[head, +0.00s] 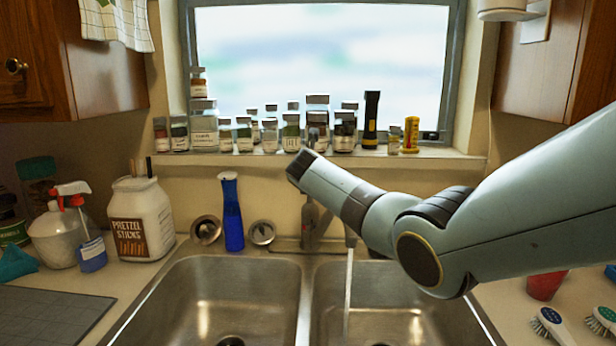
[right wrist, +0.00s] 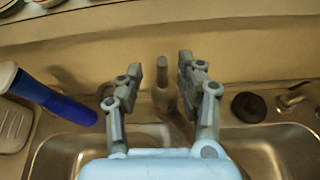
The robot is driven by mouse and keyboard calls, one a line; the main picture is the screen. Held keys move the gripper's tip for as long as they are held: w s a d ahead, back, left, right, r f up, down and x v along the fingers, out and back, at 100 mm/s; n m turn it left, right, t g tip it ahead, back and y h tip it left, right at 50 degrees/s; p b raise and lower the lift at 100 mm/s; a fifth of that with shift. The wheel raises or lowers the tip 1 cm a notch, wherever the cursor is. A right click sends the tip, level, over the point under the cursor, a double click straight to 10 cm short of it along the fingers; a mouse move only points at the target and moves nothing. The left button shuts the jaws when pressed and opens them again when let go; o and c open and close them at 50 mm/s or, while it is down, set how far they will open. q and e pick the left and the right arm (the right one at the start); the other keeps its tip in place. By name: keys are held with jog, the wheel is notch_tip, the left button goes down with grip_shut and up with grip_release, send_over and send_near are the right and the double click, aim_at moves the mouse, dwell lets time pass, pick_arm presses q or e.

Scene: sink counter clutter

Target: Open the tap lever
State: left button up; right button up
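The tap's upright grey post or lever (right wrist: 163,88) stands between the two fingers of my right gripper (right wrist: 160,68) in the right wrist view. The fingers are spread apart, with a gap to the post on both sides; I cannot tell whether either touches it. In the head view my right arm reaches in from the right over the sink, and its fingers cannot be clearly made out. The tap spout (head: 350,241) is partly hidden by this arm. A thin pale vertical streak, which looks like running water (head: 348,290), drops below it into the right basin. My left gripper is not in view.
A blue bottle (head: 232,212) stands left of the tap, between two metal sink strainers. A pretzel jar (head: 142,218) and spray bottle are further left. Several small jars line the window sill (head: 440,156). Brushes and a red cup (head: 545,285) lie right of the sink.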

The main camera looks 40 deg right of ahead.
jog(key=v, duration=0.8)
jog(key=shift+a, duration=0.3)
jog(key=shift+s, duration=0.1)
